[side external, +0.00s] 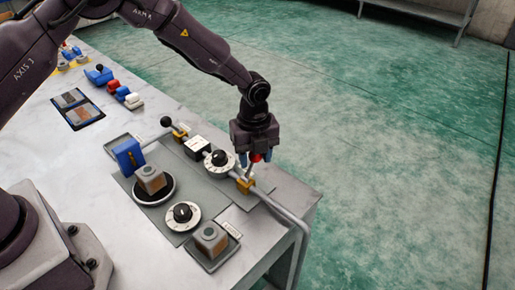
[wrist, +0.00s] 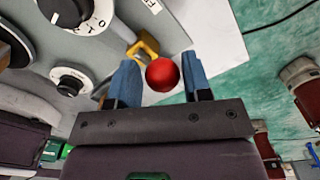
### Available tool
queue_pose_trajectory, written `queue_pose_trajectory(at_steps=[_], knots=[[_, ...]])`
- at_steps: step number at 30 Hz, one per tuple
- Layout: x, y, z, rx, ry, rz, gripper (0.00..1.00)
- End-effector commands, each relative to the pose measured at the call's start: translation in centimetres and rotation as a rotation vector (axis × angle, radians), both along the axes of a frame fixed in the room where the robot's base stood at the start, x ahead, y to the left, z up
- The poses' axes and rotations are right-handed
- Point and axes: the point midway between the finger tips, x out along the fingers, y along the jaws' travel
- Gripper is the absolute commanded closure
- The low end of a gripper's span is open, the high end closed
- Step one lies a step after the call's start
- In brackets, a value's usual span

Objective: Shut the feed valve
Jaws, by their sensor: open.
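A valve with a yellow-brass body (side external: 245,185) sits on the pipe near the right end of the bench. Its red ball knob (wrist: 162,74) stands between the blue fingers of my gripper (wrist: 160,60) in the wrist view. My gripper (side external: 256,158) is open around the knob, with a finger on each side, and I cannot tell whether either finger touches it. In the side view the fingers partly hide the knob. The yellow body (wrist: 145,46) also shows just beyond the knob. A label beside it, starting with F, is only partly readable.
A second brass valve (side external: 180,134) has a black ball knob. Close by are a dial (side external: 219,161) and another dial (side external: 183,215), a blue block (side external: 128,155) and two grey-brown cubes on pads. The pipe bends down over the bench edge. Open green floor lies to the right.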

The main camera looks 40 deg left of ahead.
Motion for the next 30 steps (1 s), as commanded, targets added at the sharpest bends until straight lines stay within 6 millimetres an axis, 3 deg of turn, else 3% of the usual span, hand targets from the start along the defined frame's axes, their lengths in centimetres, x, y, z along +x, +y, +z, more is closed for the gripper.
queue_pose_trajectory(at_steps=[30], knots=[[-3.3, 0.0, 0.8, 0.0, 0.001, 0.0, 0.55]])
